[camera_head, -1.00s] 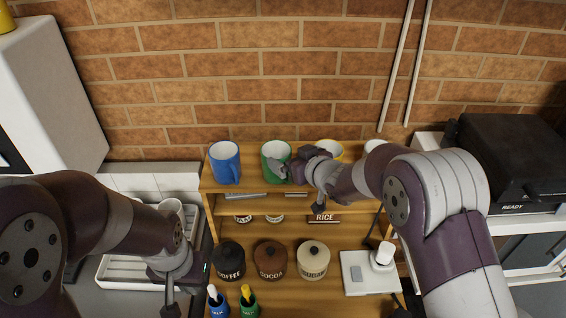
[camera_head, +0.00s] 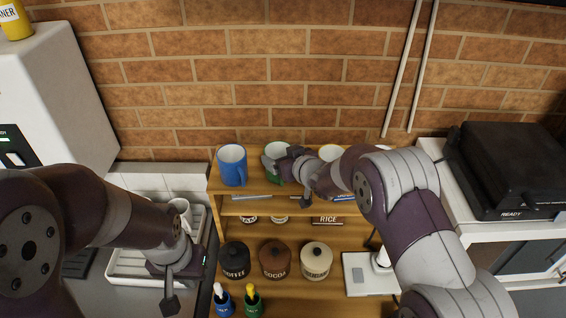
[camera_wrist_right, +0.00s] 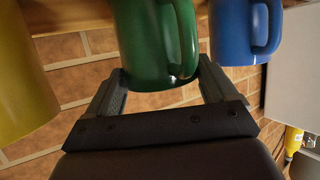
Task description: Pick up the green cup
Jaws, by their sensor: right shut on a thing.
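The green cup (camera_head: 271,160) stands on the top shelf of the wooden rack, between a blue cup and a yellow cup. In the right wrist view the green cup (camera_wrist_right: 152,40) sits between the two fingers of my right gripper (camera_wrist_right: 158,85), with its handle facing the camera's right. My right gripper (camera_head: 280,168) is shut on the green cup and partly hides it in the head view.
The yellow cup (camera_head: 331,152) is close on the right, partly behind my arm. Below are several lidded jars (camera_head: 275,260). A brick wall (camera_head: 270,80) rises behind the shelf.

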